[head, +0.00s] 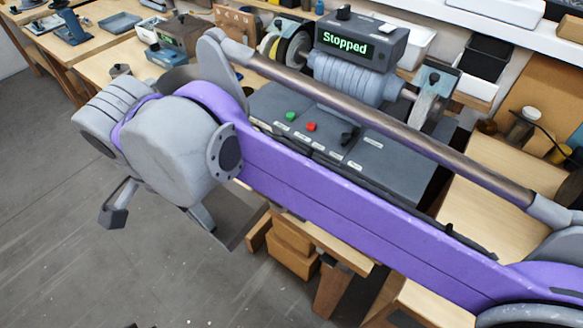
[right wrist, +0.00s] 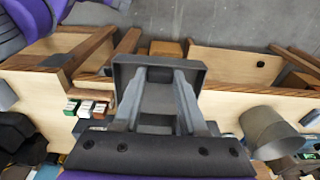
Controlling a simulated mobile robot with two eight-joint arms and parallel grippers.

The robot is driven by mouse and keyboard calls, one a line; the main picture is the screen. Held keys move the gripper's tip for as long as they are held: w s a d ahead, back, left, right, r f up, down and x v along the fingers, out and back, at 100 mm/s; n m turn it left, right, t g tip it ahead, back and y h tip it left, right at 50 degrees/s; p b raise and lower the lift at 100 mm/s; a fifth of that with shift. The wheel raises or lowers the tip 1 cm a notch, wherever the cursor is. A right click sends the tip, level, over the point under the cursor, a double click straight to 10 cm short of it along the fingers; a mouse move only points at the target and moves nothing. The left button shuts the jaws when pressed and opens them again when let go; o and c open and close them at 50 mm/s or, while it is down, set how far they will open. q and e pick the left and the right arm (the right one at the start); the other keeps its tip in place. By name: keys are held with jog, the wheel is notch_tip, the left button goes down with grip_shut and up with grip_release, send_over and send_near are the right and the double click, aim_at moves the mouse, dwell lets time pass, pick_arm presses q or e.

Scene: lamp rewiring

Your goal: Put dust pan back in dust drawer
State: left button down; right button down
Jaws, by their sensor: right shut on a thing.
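My right gripper (right wrist: 160,77) is shut on the dust pan (right wrist: 137,62), a dark grey shallow tray with a raised rim, in the right wrist view. Its two grey fingers meet at the pan. In the head view the right wrist hides most of the grip; a dark grey flat part of the pan (head: 243,232) shows below it, beyond the bench's front edge. The grey machine (head: 375,165) with a green and a red button stands behind my right arm. I cannot make out the dust drawer; the arm covers much of the machine's front. My left gripper is not in view.
A display reading "Stopped" (head: 343,43) tops the motor, with wheels at both sides. The wooden bench (head: 490,165) has clear room at right. A grey cup (right wrist: 268,130) and small coloured boxes (right wrist: 88,107) show in the wrist view. Open floor (head: 80,260) lies at left.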

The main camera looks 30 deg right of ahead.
aim_at(219, 218)
jog(key=d+h, duration=0.1)
jog(key=w+d+f+h, duration=0.1)
jog(key=d, duration=0.1)
jog(key=shift+f+t, duration=0.2)
jog(key=shift+t, duration=0.2)
jog(key=w+d, duration=0.3)
jog(key=d, duration=0.4)
jog(key=w+d, duration=0.3)
jog(key=d, duration=0.4)
jog(key=x, duration=0.9)
jog(key=shift+w+d+f, duration=0.1)
jog(key=shift+d+f, duration=0.1)
jog(key=shift+d, duration=0.1)
jog(key=shift+w+d+f+y, duration=0.2)
jog(key=shift+d+f+y, duration=0.1)
jog(key=shift+d+f, duration=0.3)
jog(key=shift+w+d+r+g+y, duration=0.1)
jog(key=shift+d+g+y, duration=0.2)
jog(key=shift+y, duration=0.2)
jog(key=shift+w+d+g+y, duration=0.3)
jog(key=shift+d+g+y, duration=0.15)
jog(key=shift+y, duration=0.45)
jog(key=shift+f, duration=0.65)
jog(key=shift+a+f, duration=0.1)
jog(key=shift+f, duration=0.05)
jog(key=shift+s, duration=0.15)
